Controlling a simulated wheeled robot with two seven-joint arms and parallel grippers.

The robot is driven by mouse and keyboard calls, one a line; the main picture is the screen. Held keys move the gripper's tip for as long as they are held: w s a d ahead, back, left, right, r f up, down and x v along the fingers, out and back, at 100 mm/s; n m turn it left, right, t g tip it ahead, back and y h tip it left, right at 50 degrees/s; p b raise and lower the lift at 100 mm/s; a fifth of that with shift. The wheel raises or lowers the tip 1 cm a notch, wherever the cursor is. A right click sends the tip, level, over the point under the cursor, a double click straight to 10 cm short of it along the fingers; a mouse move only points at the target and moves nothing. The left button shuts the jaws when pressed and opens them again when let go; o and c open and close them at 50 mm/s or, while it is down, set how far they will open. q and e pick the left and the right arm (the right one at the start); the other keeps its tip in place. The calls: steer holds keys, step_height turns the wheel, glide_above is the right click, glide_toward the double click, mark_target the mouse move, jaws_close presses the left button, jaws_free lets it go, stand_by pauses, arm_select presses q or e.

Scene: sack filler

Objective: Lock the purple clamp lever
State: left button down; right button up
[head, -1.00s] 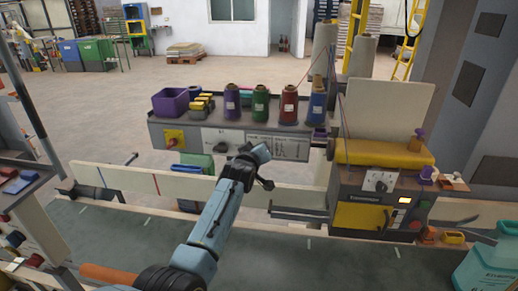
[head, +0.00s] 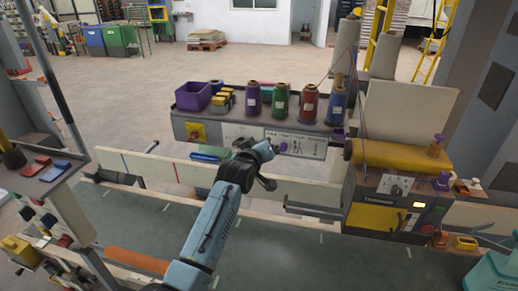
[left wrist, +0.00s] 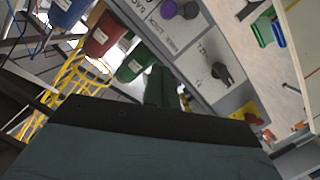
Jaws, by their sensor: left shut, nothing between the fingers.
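Purple parts show in several places, and I cannot tell for sure which is the clamp lever. A purple knob (head: 283,147) sits on the labelled front panel of the spool bench, just right of my left gripper; it also shows at the top of the left wrist view (left wrist: 168,9). Another purple part (head: 443,181) stands on the right side of the sewing machine (head: 375,218). A small purple piece (head: 338,133) is at the bench's right end. My left gripper (head: 268,152) is shut and empty in front of the bench panel. My right gripper is not in view.
The spool bench (head: 207,131) carries a purple bin (head: 191,96) and purple, green, red and blue spools. A black rotary knob (left wrist: 221,73) is on its panel. A long pale rail (head: 140,168) runs below. A control stand (head: 60,200) is at left.

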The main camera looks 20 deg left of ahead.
arm_select(q)
steer(key=shift+s+r, duration=0.15)
steer(key=shift+s, duration=0.85)
steer(key=shift+s+r, duration=0.15)
steer(key=shift+s, duration=0.8)
steer(key=s+d+f+m+g+b, duration=0.1)
steer(key=s+f+m+g+b, duration=0.3)
steer(key=f, duration=1.3)
steer(key=s+d+f+g+b, duration=0.15)
steer(key=s+f, duration=0.45)
steer(key=f, duration=1.1)
steer(key=s+a+f+m+g+b, duration=0.2)
steer(key=s+f+g+b, duration=0.2)
steer(key=s+f, duration=1.4)
steer(key=s+a+f+m+g+b, duration=0.1)
steer(key=s+f+g+b, duration=0.1)
steer(key=s+f, duration=0.4)
steer(key=s+a+f+m+g+b, duration=0.1)
steer(key=s+f, duration=0.5)
steer(key=s, duration=0.9)
steer(key=s+a+f+m+g+b, duration=0.1)
steer(key=s+f+g+b, duration=0.1)
steer(key=s+f, duration=0.5)
steer(key=s, duration=0.3)
steer(key=shift+s+a+g+b, duration=0.25)
steer(key=shift+a+g+b, duration=0.05)
steer(key=shift+g, duration=0.05)
